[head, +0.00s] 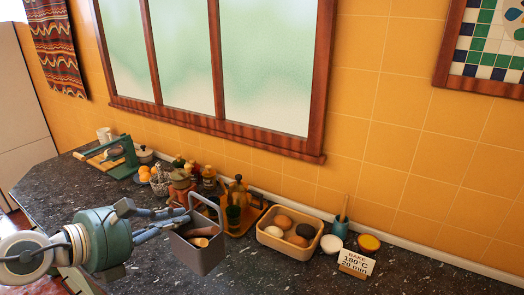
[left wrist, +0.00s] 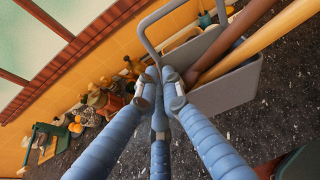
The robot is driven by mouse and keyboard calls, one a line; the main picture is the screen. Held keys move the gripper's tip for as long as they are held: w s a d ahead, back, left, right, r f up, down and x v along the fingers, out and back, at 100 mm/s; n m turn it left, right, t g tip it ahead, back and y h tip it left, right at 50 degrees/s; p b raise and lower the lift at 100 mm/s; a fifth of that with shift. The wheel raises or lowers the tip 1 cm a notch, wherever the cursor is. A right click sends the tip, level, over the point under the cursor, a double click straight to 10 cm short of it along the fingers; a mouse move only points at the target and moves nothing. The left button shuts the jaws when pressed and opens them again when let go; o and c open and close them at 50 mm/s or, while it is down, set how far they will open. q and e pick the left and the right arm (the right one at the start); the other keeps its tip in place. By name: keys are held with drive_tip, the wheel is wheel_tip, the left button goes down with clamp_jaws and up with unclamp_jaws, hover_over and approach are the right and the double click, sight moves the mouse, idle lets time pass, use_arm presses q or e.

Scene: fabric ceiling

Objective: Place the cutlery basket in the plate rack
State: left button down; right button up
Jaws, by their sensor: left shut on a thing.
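The cutlery basket (head: 207,259) is a grey open box with a tall loop handle. Brown and tan wooden utensils stick out of it. My left gripper (head: 184,214) is shut on the basket's left side in the head view. In the left wrist view the closed fingertips (left wrist: 160,84) meet at the edge of the basket (left wrist: 228,92), whose handle rises beyond them. Whether the basket touches the counter is hard to tell. My right gripper is not in view.
The dark speckled counter (head: 300,276) runs along a yellow tiled wall.

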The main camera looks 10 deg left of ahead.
sight(202, 260)
use_arm(q)
drive_tip(key=s+d+f+m+g+h+b, duration=0.1)
drive_tip(key=s+d+m+g+h, duration=0.1)
drive_tip(key=d, duration=0.5)
drive_tip(key=s+d+f+m+g+h+b, duration=0.2)
drive_tip(key=d+m+h, duration=0.1)
drive_tip(key=d, duration=0.4)
drive_tip(key=shift+s+d+f+m, duration=0.2)
drive_tip(key=shift+s+f+m, duration=0.05)
drive_tip(key=shift+m, duration=0.15)
drive_tip(key=shift+a, duration=0.1)
drive_tip(key=shift+s+d+f+m+g+h, duration=0.1)
drive_tip(key=shift+s+d+m+g+h, duration=0.2)
drive_tip(key=shift+d, duration=0.2)
